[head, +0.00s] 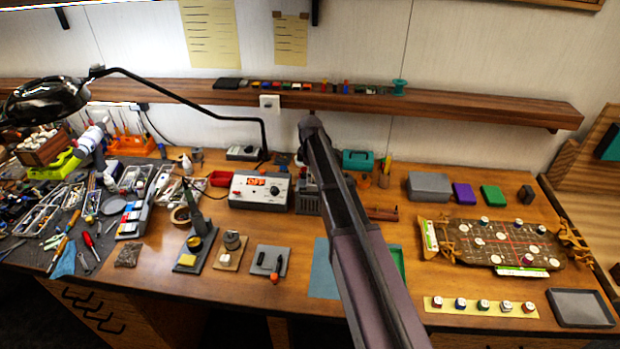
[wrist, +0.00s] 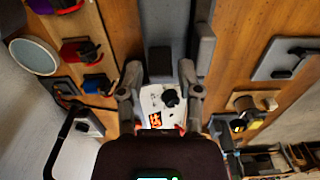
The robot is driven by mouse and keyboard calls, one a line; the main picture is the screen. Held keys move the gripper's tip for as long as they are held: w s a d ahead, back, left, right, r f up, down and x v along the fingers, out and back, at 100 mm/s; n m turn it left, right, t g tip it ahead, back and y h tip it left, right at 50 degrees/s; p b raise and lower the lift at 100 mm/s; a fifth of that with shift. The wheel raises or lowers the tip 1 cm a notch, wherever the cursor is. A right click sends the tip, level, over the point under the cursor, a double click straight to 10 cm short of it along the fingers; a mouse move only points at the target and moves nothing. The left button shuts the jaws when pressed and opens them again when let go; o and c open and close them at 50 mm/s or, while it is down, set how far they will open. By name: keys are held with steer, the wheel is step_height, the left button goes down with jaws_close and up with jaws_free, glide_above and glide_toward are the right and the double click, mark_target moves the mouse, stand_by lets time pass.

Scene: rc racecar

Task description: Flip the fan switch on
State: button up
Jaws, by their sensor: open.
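A white control box (head: 259,191) stands on the workbench left of my arm in the head view. Its red display reads OFF, and a dark knob shows on its right side. In the wrist view the same white box (wrist: 150,98) shows between the fingers, with a lit orange display (wrist: 158,120) and a black knob (wrist: 171,98). My gripper (wrist: 161,75) is open, its fingers apart on either side of the box in that view; contact cannot be told. I cannot tell which control is the fan switch. In the head view the gripper is hidden behind my arm.
A grey device (head: 307,197) stands right of the white box, partly behind my arm. A lamp (head: 45,100) arches over the left of the bench. A wooden shelf (head: 480,110) runs along the wall. A circuit-board model (head: 495,243) sits at right.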

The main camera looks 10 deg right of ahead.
mark_target(313, 180)
steer(key=shift+f, duration=0.1)
jaws_close()
steer(key=shift+s+d+y, duration=0.1)
steer(key=shift+y, duration=0.2)
steer(key=y+b, duration=0.1)
steer(key=d+t+y, duration=0.1)
steer(key=y, duration=0.1)
steer(key=shift+s+d+f+b, duration=0.15)
steer(key=shift+s+d+b, duration=0.05)
steer(key=shift+s+b, duration=0.15)
steer(key=y+b, duration=0.1)
steer(key=t+y+b, duration=0.1)
steer(key=d+y+b, duration=0.1)
steer(key=y, duration=0.1)
steer(key=shift+s+d+f+b, duration=0.1)
steer(key=shift+f+b, duration=0.2)
steer(key=shift+b, duration=0.05)
steer(key=shift+d+r+t+y+b, duration=0.15)
steer(key=shift+t+y+b, duration=0.35)
steer(key=shift+y+b, duration=0.3)
